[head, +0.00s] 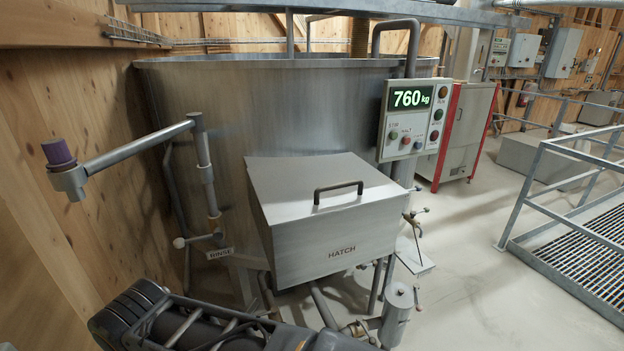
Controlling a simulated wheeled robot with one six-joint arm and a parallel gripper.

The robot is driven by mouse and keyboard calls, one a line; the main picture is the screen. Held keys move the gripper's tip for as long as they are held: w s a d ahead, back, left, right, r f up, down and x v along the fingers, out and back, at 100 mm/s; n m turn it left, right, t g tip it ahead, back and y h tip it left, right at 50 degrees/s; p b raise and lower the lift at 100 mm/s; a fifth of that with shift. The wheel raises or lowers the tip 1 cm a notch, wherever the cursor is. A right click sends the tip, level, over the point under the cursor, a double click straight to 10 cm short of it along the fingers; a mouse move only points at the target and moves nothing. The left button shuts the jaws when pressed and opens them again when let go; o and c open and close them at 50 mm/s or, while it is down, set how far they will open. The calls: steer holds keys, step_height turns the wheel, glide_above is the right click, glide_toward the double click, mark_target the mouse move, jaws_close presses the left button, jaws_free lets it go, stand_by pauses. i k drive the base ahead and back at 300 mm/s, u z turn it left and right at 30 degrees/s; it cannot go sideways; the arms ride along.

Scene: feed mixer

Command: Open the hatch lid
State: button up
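The hatch lid (292,181) is a flat grey metal plate on top of the box labelled HATCH (335,246), which juts from the front of the big steel mixer tub (255,105). The lid lies shut on the box. A dark bar handle (338,192) stands on the lid near its front edge. Part of my arm shows at the bottom left, below and in front of the box, apart from the lid. My gripper cannot be made out in the head view.
A control panel (410,122) reading 760 kg stands right of the hatch. A pipe arm with a purple cap (58,152) reaches out at left, above the RINSE label (220,253). Pipes and a small cylinder (397,302) are below the box. A railing (560,185) and open floor lie right.

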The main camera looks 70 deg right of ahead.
mark_target(295, 190)
steer(key=z, duration=2.3)
